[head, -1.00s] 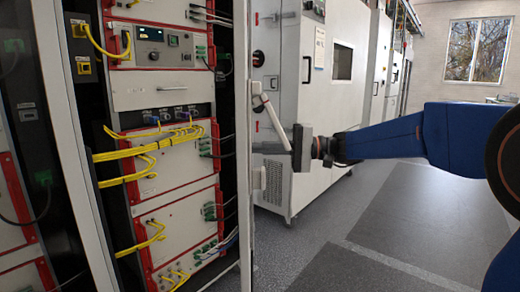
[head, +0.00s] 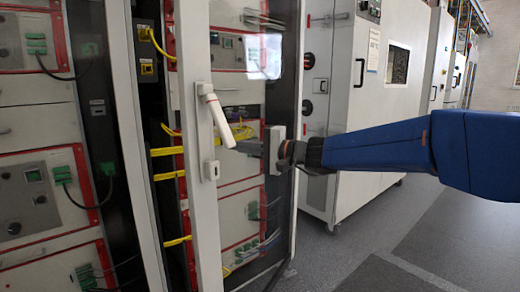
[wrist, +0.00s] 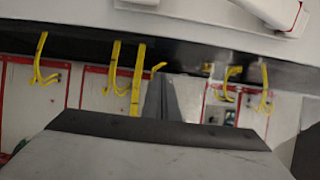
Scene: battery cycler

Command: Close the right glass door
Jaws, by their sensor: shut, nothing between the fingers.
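The right glass door (head: 202,95) has a white frame and a clear pane. In the head view it stands ajar, with a narrow gap between its handle-side edge and the cabinet's middle post (head: 133,150). Its white lever handle (head: 218,118) is tilted on the frame; a white part at the top of the wrist view (wrist: 272,10) appears to be this handle. My gripper (head: 240,147) is shut and empty, just right of the handle, in front of the pane.
Inside the cabinet are red-edged white equipment panels and yellow cables (head: 167,151). Left of the post is another equipment bay (head: 45,200). A white chamber (head: 365,130) stands right of the cabinet. The grey floor (head: 400,230) at the right is clear.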

